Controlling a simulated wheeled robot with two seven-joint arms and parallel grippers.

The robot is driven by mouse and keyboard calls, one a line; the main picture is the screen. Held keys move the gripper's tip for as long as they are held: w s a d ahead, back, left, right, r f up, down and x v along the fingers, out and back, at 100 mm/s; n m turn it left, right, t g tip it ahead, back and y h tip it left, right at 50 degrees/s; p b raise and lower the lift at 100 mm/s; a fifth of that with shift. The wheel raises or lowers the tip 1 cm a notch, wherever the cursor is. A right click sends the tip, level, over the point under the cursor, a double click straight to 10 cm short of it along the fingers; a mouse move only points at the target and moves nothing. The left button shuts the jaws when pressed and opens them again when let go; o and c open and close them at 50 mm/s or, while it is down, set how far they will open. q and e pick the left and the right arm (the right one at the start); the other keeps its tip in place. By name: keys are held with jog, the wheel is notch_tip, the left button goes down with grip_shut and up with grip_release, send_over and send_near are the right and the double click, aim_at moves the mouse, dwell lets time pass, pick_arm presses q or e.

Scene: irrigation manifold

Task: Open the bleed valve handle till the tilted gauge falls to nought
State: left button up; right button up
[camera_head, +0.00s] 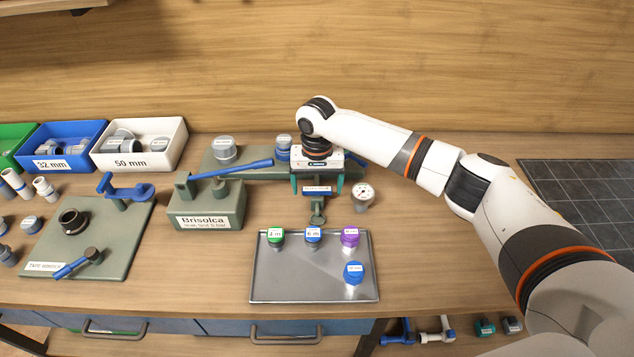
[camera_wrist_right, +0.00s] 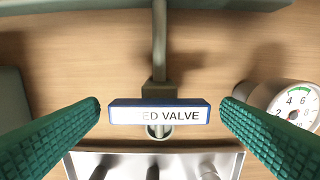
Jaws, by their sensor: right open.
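The bleed valve handle is a blue bar with a white label, partly reading "ED VALVE", in the right wrist view (camera_wrist_right: 180,114). In the head view the handle (camera_head: 317,190) sits below my right gripper, in front of the green manifold. My right gripper (camera_wrist_right: 160,108) is open, with one green ridged finger on each side of the handle and a visible gap at both ends. The tilted round gauge (camera_head: 363,191) stands just right of the handle. In the right wrist view the gauge (camera_wrist_right: 294,104) is cut by the edge; its needle reading is unclear. My left gripper is out of view.
A metal tray (camera_head: 275,288) with several capped fittings lies in front of the valve. The green Brisolca block (camera_head: 209,207) with a long blue lever (camera_head: 232,170) stands to the left. White (camera_head: 141,160) and blue bins are at the back left. A dark grid mat (camera_head: 585,190) lies right.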

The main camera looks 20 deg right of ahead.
jog(key=shift+c, duration=0.4)
jog(key=c, duration=0.9)
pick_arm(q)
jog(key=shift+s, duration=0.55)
